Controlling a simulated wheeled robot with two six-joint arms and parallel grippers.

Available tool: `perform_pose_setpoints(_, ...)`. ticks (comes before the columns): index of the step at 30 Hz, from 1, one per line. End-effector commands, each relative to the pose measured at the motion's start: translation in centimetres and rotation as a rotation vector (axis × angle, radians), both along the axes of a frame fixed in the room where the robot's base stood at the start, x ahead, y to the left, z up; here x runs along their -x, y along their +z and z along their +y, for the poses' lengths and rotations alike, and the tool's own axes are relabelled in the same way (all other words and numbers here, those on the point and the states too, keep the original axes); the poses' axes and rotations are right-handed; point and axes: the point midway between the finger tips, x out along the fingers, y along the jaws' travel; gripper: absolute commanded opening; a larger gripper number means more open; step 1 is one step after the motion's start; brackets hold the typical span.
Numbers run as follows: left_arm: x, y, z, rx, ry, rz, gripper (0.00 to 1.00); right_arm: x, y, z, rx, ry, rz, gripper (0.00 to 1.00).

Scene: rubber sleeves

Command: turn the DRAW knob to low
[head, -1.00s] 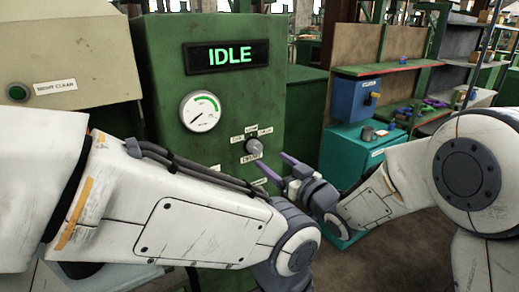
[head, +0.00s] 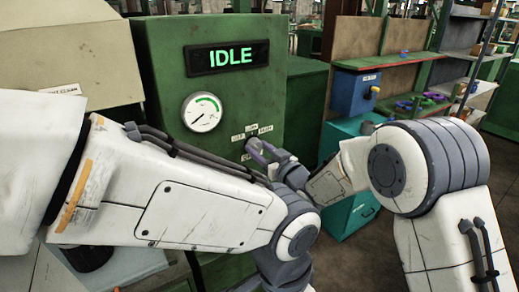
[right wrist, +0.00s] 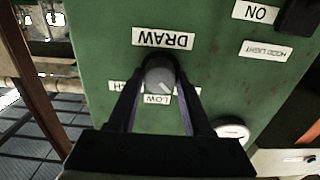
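The grey DRAW knob (right wrist: 160,75) is on the green panel (right wrist: 105,55). In the right wrist view the panel is upside down: the DRAW label (right wrist: 163,38) is above the knob and the LOW label (right wrist: 157,99) below it. The knob's white mark points down and to the right, between LOW and the side hidden by a finger. My right gripper (right wrist: 160,80) has one finger on each side of the knob; whether they press on it is unclear. In the head view the right gripper (head: 262,153) covers most of the knob. My left gripper is out of view.
The green cabinet carries a lit IDLE display (head: 227,57) and a round gauge (head: 201,112). A blue box (head: 352,92) and a teal cabinet (head: 345,135) stand to the right. My left forearm crosses low in front of the cabinet.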

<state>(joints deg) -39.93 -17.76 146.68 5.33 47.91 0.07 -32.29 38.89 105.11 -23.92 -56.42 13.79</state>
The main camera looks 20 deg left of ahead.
Motion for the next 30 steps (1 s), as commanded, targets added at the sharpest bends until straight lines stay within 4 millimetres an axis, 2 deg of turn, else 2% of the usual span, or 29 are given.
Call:
perform_pose_setpoints(14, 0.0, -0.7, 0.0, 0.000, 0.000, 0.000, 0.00, 0.0, -0.1, 0.0, -0.059, 0.000, 0.073, 0.00)
perform_pose_setpoints(30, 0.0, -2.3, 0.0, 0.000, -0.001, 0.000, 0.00, 0.0, -0.1, 0.0, -0.323, 0.000, 0.414, 0.00)
